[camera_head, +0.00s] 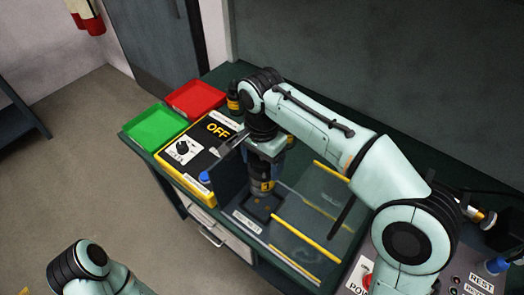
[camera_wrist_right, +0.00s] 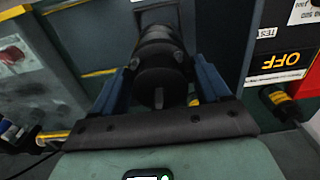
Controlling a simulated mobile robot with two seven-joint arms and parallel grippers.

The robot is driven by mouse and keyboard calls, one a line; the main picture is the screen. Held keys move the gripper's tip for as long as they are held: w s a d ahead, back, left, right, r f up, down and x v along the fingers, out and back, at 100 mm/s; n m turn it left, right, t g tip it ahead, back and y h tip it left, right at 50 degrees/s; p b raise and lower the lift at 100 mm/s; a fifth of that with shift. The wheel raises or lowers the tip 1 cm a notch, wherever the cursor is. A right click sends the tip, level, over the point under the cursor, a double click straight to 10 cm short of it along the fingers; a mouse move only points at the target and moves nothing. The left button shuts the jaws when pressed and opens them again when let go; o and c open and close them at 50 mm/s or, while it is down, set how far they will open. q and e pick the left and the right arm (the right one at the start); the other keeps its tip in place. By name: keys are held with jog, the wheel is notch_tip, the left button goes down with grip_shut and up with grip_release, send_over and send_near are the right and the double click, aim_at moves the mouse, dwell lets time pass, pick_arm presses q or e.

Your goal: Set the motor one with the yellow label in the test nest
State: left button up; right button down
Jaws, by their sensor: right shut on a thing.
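The motor with the yellow label (camera_head: 262,186) is a dark upright cylinder with a yellow band near its lower end. My right gripper (camera_head: 266,152) is shut on its upper part from above, and the wrist view shows the motor (camera_wrist_right: 158,68) between the two blue-grey fingers (camera_wrist_right: 162,85). The test nest (camera_head: 247,205) is a dark square recess on the bench, directly below the motor. I cannot tell whether the motor's lower end touches it. My left arm shows at the bottom left, with its gripper outside the frame.
Clear panels with yellow edges (camera_head: 318,243) stand around the nest. A yellow-edged control box (camera_head: 186,170) reading OFF is to the left. Green (camera_head: 154,128) and red (camera_head: 196,98) trays lie beyond it. Another dark part with a yellow band (camera_head: 234,103) stands behind my right arm.

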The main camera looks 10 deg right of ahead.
aim_at(262, 184)
notch_tip(262, 184, down, 4)
jog(key=shift+f+b, duration=0.2)
jog(key=shift+b, duration=0.25)
jog(key=shift+f+b, duration=0.45)
jog(key=shift+f, duration=2.15)
jog(key=shift+f, duration=0.1)
grip_release()
jog(key=shift+f, duration=0.2)
jog(key=shift+r, duration=0.1)
notch_tip(262, 184, up, 12)
jog(key=p, duration=0.2)
jog(key=shift+r+p, duration=0.1)
jog(key=shift+p, duration=0.25)
